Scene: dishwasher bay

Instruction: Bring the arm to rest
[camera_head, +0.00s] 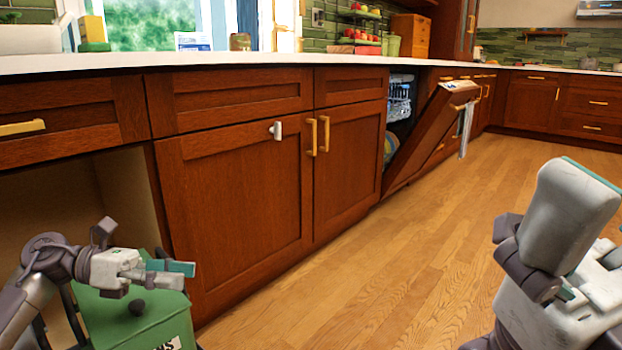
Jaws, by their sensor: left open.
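My left arm comes in at the lower left, and its gripper (172,274) is open and empty, with one teal-faced finger pad showing. The gripper points right, in front of the brown cabinet doors and over a green bin (115,322) in the picture. I cannot tell whether it touches the bin. My right arm (565,230) is folded at the right edge, above the wooden floor in the picture. Its gripper does not show.
The cabinet front (235,195) with gold handles and the white counter (250,60) run along the left. A tilted, partly open dishwasher door (425,140) juts out beyond, with dishes inside and a towel (467,130) near it. The wooden floor (385,255) is clear mid-picture.

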